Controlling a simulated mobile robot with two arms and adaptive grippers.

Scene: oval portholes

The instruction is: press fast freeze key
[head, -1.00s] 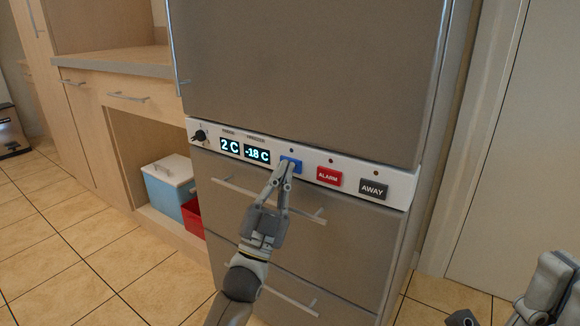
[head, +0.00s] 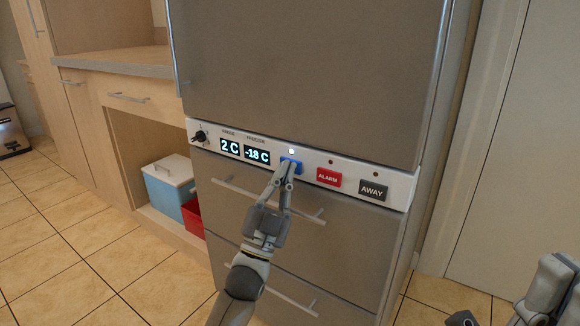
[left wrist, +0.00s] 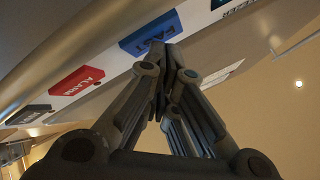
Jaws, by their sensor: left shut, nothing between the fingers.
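The blue fast freeze key (head: 291,165) sits on the white control strip of the fridge, right of the freezer display. It shows in the left wrist view (left wrist: 148,34) with part of its lettering. My left gripper (head: 287,168) is shut and empty, its fingertips at the blue key and covering part of it; they look to be touching it. The fingertips show in the left wrist view (left wrist: 170,45) just below the key. The small lamp (head: 291,152) above the key is lit white. My right gripper's jaws are not clearly seen; grey parts of my right arm show at lower right.
Right of the blue key are a red ALARM key (head: 329,178) and a dark AWAY key (head: 373,190), their lamps unlit. A black knob (head: 199,136) and two displays are left. Drawer handles (head: 270,200) stick out below the strip.

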